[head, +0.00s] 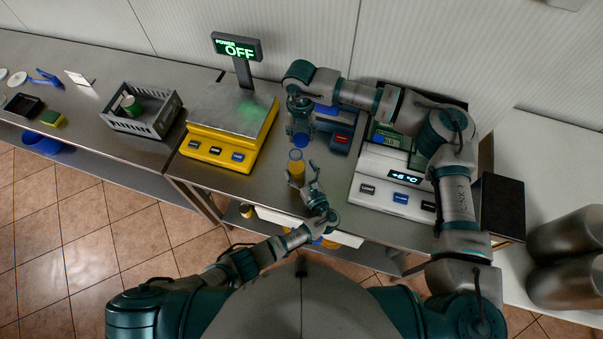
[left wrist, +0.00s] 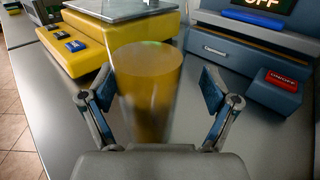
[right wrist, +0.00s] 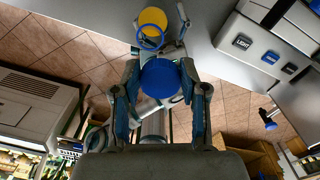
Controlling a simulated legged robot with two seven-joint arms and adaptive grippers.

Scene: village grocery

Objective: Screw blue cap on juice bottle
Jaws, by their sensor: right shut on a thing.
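The juice bottle (head: 298,171), amber and upright, stands on the steel counter. A blue ring shows at its top in the head view. It fills the middle of the left wrist view (left wrist: 147,90). My left gripper (head: 304,183) is around its lower part, fingers apart, with a clear gap on the right side. My right gripper (head: 300,122) points down just behind and above the bottle. It is shut on the blue cap (right wrist: 160,78), which shows as a round disc between its fingers. The cap is apart from the bottle, which shows beyond it in the right wrist view (right wrist: 152,33).
A yellow scale (head: 214,147) with an OFF display stands left of the bottle. A white scale (head: 392,196) stands to the right, and a blue-grey device (head: 335,135) behind my right gripper. A grey crate (head: 138,124) is farther left. The counter's front edge is close to the bottle.

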